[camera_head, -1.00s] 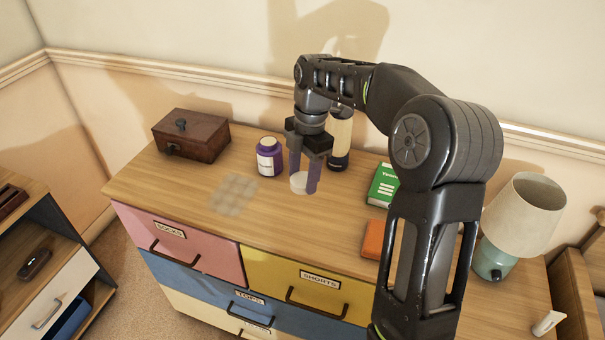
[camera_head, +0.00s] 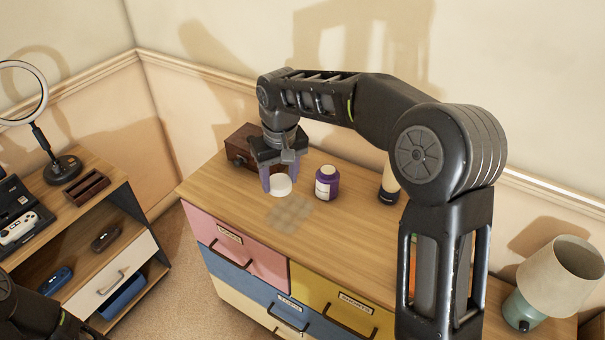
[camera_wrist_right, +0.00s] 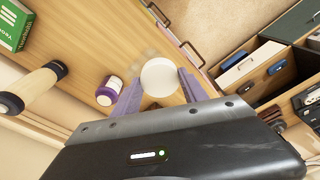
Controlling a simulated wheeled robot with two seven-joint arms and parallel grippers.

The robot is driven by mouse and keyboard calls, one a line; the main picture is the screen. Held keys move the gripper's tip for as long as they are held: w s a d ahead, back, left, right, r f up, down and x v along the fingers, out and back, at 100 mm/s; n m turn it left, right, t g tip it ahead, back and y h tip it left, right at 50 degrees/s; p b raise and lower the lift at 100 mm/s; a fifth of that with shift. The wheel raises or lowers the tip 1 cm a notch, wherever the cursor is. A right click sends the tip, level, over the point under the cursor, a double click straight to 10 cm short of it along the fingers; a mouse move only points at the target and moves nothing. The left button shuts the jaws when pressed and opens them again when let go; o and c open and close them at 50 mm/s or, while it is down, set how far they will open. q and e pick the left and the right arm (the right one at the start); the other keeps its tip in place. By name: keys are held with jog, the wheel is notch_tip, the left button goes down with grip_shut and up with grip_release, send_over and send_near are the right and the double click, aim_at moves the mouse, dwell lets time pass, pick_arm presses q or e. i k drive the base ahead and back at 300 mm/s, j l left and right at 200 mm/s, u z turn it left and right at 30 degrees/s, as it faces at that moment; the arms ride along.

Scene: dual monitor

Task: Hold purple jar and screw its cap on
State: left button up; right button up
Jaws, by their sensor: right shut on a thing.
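The purple jar (camera_head: 327,185) with a white label stands upright on the dresser top, just right of my right gripper. It also shows in the right wrist view (camera_wrist_right: 107,93), beside one finger. My right gripper (camera_head: 280,180) points down and is shut on a round white cap (camera_head: 281,187). The cap shows between the two purple-grey fingers in the right wrist view (camera_wrist_right: 160,77). The cap and the jar are apart. My left gripper is not in view; only a dark part of my left arm shows at the lower left.
A brown wooden box (camera_head: 240,146) stands behind my right gripper. A dark-based cylinder (camera_head: 389,188) stands right of the jar, partly behind my arm. A lamp (camera_head: 548,285) is at the right. A pale square patch (camera_head: 290,213) marks clear dresser top in front.

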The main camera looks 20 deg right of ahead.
aim_at(327, 178)
jog(key=i+j, duration=0.3)
jog(key=j, duration=0.2)
jog(key=i+j+z, duration=0.2)
jog(key=k+z, duration=0.1)
jog(key=z, duration=1.15)
